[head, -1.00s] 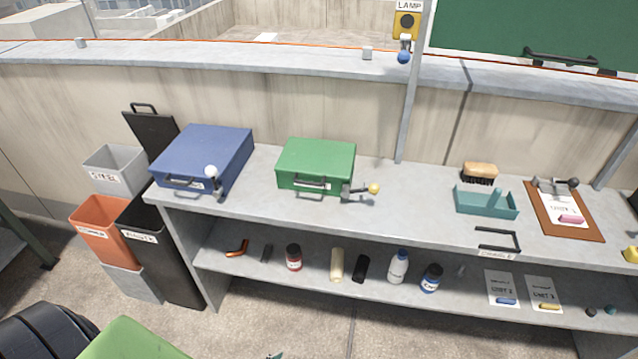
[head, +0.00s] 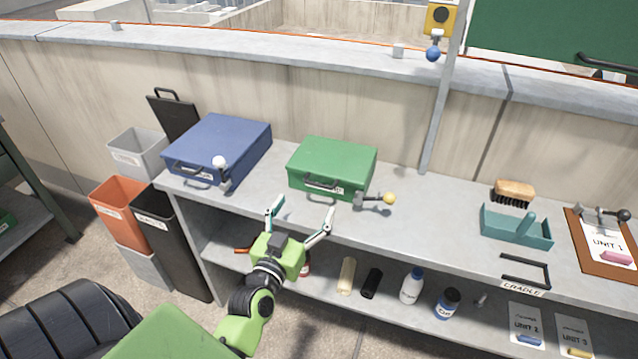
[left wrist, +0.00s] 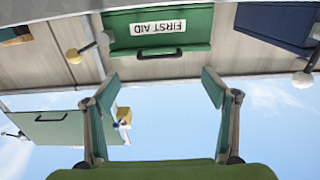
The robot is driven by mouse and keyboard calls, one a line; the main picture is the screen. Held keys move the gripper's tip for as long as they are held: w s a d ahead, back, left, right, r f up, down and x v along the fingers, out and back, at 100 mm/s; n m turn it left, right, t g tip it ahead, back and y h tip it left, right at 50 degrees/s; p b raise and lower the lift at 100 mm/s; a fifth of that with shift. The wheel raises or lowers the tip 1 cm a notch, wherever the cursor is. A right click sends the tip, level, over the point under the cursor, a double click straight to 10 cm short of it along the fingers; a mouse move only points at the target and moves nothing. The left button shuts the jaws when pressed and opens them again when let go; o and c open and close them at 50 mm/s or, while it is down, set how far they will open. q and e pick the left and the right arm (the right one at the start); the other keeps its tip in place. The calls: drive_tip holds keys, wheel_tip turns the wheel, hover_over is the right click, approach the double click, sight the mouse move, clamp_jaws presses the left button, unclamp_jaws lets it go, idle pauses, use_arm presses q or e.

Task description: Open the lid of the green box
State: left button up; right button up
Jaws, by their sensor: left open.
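The green box (head: 332,165) sits shut on the top of the grey bench in the head view, with a black handle on its front. A lever with a yellow knob (head: 389,199) sticks out at its front right corner. In the left wrist view the green box (left wrist: 190,22) shows a "FIRST AID" label and the black handle (left wrist: 159,53). My left gripper (head: 302,213) is open and empty, in front of and below the box, apart from it. Its two fingers frame the handle from below in the left wrist view (left wrist: 160,85). My right gripper is not in view.
A blue box (head: 222,147) with a white-knobbed lever stands left of the green box. A teal tray (head: 516,232), a brush (head: 514,191) and a clipboard (head: 585,255) lie to the right. Bottles stand on the lower shelf. Bins (head: 120,208) stand at the bench's left end.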

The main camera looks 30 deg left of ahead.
sight(318, 186)
use_arm(q)
drive_tip(key=x, duration=0.8)
drive_tip(key=shift+w+d+p, duration=0.1)
drive_tip(key=shift+p, duration=0.25)
drive_tip(key=shift+w+f, duration=0.1)
drive_tip(key=shift+w, duration=0.6)
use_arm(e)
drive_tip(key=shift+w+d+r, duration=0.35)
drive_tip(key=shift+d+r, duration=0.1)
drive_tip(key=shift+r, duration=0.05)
